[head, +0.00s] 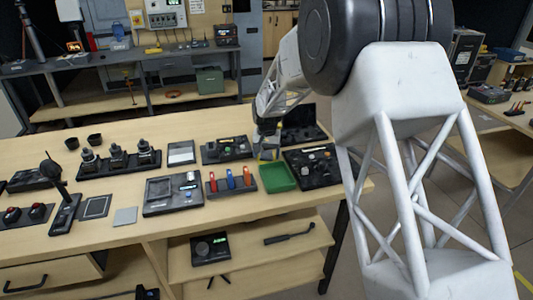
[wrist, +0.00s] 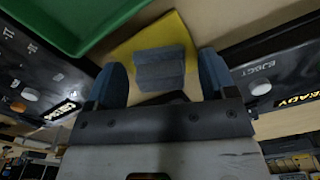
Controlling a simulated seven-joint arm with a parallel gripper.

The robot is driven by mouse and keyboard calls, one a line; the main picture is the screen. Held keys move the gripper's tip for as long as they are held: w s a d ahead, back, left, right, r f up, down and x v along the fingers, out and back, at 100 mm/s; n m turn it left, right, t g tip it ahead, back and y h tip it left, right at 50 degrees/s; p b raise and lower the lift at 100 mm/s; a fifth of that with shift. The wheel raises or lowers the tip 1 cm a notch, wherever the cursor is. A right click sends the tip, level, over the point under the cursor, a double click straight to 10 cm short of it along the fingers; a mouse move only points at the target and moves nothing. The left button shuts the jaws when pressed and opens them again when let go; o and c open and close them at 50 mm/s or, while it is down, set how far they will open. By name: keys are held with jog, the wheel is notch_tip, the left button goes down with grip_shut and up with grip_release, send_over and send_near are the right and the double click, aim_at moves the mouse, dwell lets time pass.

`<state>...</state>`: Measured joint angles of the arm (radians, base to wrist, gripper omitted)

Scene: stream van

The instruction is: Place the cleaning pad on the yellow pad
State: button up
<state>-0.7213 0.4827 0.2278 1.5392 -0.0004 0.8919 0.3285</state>
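The cleaning pad (wrist: 160,70) is a small grey-blue block in the wrist view. It lies over the yellow pad (wrist: 180,30), which shows around its far side and left. Whether its whole underside touches the yellow pad is hard to tell. My gripper (wrist: 162,80) is open, with its two blue fingers on either side of the cleaning pad and a visible gap on each side. In the head view my gripper (head: 267,142) is low over the table, behind the green tray. Only a sliver of the yellow pad shows there, and the cleaning pad is hard to make out.
The green tray (head: 278,177) is close in front of my gripper. Black control panels stand left (head: 227,149) and right (head: 313,166) of it, and an open black case (head: 302,124) is behind. A rack with red, blue and orange handles (head: 231,181) stands left of the tray.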

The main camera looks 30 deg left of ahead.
aim_at(268, 152)
jog(key=shift+r, duration=0.15)
notch_tip(268, 152, up, 12)
dwell(0.9)
jog(key=shift+d, duration=0.1)
dwell(0.7)
jog(key=s+d+r+m, duration=0.1)
jog(key=s+d+r, duration=0.3)
jog(key=d, duration=0.9)
jog(key=s+d+r+m+t, duration=0.1)
jog(key=s+d+r, duration=0.35)
jog(key=d, duration=0.75)
jog(key=s+d+r, duration=0.2)
jog(key=d+r, duration=0.4)
jog(key=d, duration=0.7)
jog(key=s+d+m+t, duration=0.1)
jog(key=s+d+m, duration=0.1)
jog(key=s+d, duration=1.25)
jog(key=s+d+f, duration=0.2)
jog(key=s+d, duration=0.2)
jog(key=s, duration=0.3)
jog(key=s+d+f, duration=0.2)
jog(key=s+d, duration=0.3)
jog(key=s, duration=0.3)
jog(key=shift+s+f+m+t, duration=0.2)
jog(key=shift+f+m+t, duration=0.1)
jog(key=shift+m, duration=0.1)
